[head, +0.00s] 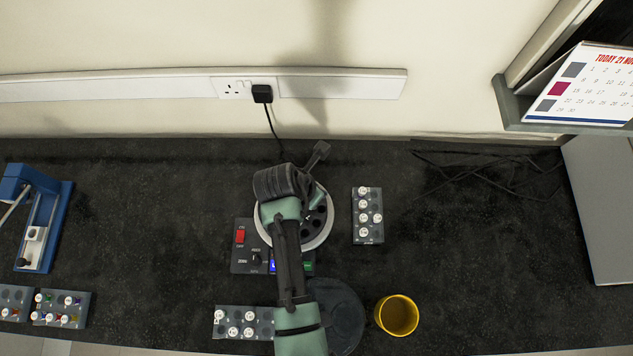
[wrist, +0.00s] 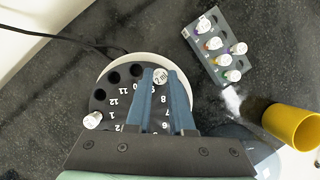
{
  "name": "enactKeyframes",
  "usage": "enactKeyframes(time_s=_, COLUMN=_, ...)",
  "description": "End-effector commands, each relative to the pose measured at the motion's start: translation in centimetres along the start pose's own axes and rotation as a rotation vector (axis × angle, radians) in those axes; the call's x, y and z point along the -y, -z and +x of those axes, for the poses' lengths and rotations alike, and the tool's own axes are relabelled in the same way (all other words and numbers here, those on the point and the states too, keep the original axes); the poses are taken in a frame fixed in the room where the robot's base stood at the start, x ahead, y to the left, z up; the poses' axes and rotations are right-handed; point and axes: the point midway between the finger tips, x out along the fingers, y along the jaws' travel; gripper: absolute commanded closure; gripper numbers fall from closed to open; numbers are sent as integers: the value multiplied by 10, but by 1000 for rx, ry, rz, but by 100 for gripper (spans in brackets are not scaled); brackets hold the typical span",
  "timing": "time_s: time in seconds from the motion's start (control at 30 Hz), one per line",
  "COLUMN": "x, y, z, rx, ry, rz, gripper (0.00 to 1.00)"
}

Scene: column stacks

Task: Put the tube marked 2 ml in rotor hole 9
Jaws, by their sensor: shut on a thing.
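My gripper (wrist: 162,73) is shut on a white-capped tube (wrist: 160,77) whose cap reads 2 ml in the wrist view. The tube is over the far right part of the dark rotor (wrist: 126,109), at the rim place after the open hole by number 10, where hole 9 lies. Another white-capped tube (wrist: 92,120) stands in the rotor by number 1. In the head view my arm covers much of the centrifuge's white bowl (head: 328,232).
A grey rack with several capped tubes (head: 367,238) stands right of the centrifuge. Another rack (head: 265,316) is in front, near a dark round lid (head: 340,312) and a yellow cup (head: 397,316). A blue device (head: 58,215) stands at the left.

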Motion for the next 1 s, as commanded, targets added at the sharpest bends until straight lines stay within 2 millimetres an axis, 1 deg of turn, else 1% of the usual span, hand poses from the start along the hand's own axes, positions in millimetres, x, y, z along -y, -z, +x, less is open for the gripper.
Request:
enactKeyframes(time_s=0.2, x=0, y=3, z=7, rx=0, ry=0, rz=0, gripper=100)
enactKeyframes(time_s=0.5, x=0, y=3, z=7, rx=0, ry=0, rz=0, gripper=100)
enactKeyframes(time_s=0.53, x=0, y=3, z=7, rx=0, ry=0, rz=0, gripper=77)
enactKeyframes(time_s=0.67, x=0, y=3, z=7, rx=0, ry=0, rz=0, gripper=54)
enactKeyframes(time_s=0.7, x=0, y=3, z=7, rx=0, ry=0, rz=0, gripper=47)
enactKeyframes(time_s=0.73, x=0, y=3, z=7, rx=0, ry=0, rz=0, gripper=44)
enactKeyframes(time_s=0.93, x=0, y=3, z=7, rx=0, ry=0, rz=0, gripper=44)
enactKeyframes(time_s=1.0, x=0, y=3, z=7, rx=0, ry=0, rz=0, gripper=32)
